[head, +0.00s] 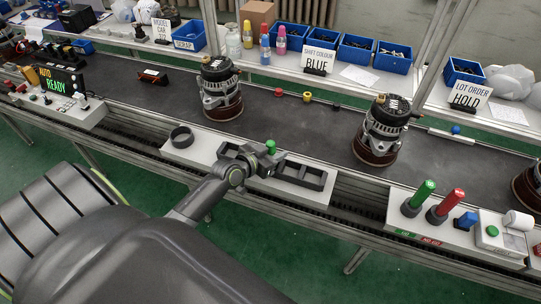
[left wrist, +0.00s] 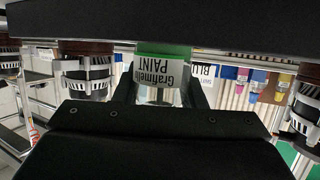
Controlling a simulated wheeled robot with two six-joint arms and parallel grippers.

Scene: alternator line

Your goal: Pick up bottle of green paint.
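The bottle of green paint (left wrist: 163,52) shows in the left wrist view, upside down in that picture, with green at its lower part and a white label reading PAINT. In the head view only its green top (head: 271,146) shows; my left gripper (head: 262,164) hides the rest. The two dark fingers of my left gripper (left wrist: 160,90) flank the bottle on both sides in the wrist view. I see no clear gap beside it, but cannot tell whether they press on it. My right gripper is not in view.
A black holder with compartments (head: 301,174) lies just right of the left gripper, and a dark ring (head: 181,137) to its left. Alternators (head: 220,90) stand on the dark belt (head: 290,118) behind. Green and red posts (head: 436,207) stand at right.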

